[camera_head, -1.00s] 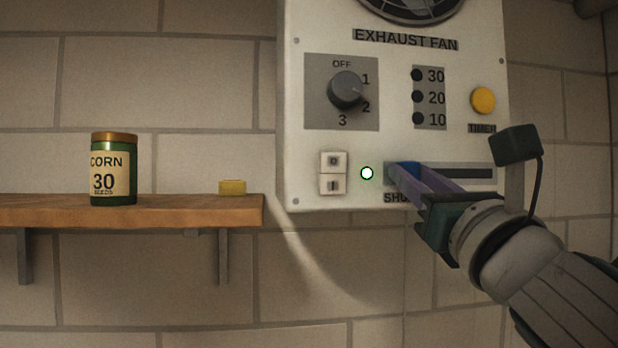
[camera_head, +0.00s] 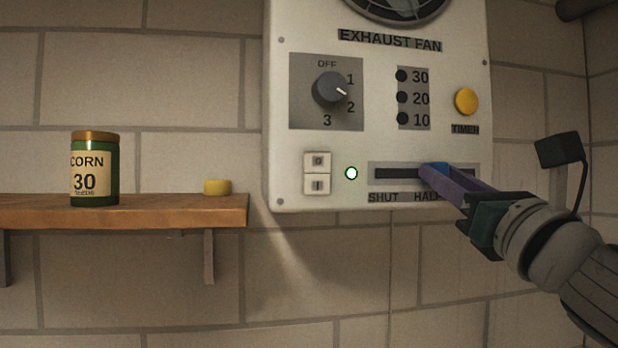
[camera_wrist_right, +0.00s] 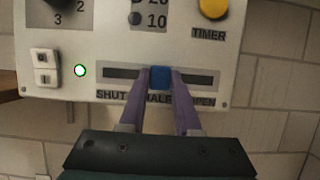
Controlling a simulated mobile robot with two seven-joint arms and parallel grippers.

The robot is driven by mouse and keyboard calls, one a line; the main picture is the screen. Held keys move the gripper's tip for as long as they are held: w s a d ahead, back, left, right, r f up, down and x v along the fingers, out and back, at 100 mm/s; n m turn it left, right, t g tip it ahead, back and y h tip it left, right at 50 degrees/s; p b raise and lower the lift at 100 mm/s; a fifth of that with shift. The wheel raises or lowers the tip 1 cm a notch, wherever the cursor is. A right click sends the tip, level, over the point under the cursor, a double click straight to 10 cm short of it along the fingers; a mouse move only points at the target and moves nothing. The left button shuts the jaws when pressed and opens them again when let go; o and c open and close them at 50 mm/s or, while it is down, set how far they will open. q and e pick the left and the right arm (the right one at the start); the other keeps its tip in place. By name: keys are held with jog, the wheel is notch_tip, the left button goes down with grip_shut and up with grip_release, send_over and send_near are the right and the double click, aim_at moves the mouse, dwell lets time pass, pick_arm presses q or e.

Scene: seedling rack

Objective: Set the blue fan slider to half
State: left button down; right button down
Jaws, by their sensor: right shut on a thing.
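The blue slider (camera_head: 434,168) sits in the dark horizontal slot (camera_head: 400,173) low on the exhaust fan panel. In the right wrist view, the blue slider (camera_wrist_right: 160,78) is near the middle of its slot, above the HALF label, between SHUT on the left and OPEN on the right. My right gripper (camera_head: 432,172) is shut on the slider, with its purple fingers (camera_wrist_right: 159,84) on either side of it. The fingers partly cover the labels. My left gripper is not in view.
A wooden shelf (camera_head: 150,211) at left holds a corn seed can (camera_head: 95,170) and a yellow block (camera_head: 217,187).

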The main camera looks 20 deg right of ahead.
jog(key=c, duration=0.6)
grip_release()
jog(key=shift+s, duration=0.1)
jog(key=b+v, duration=0.5)
jog(key=v, duration=0.4)
jog(key=shift+s, duration=0.4)
jog(key=shift+a+f, duration=0.1)
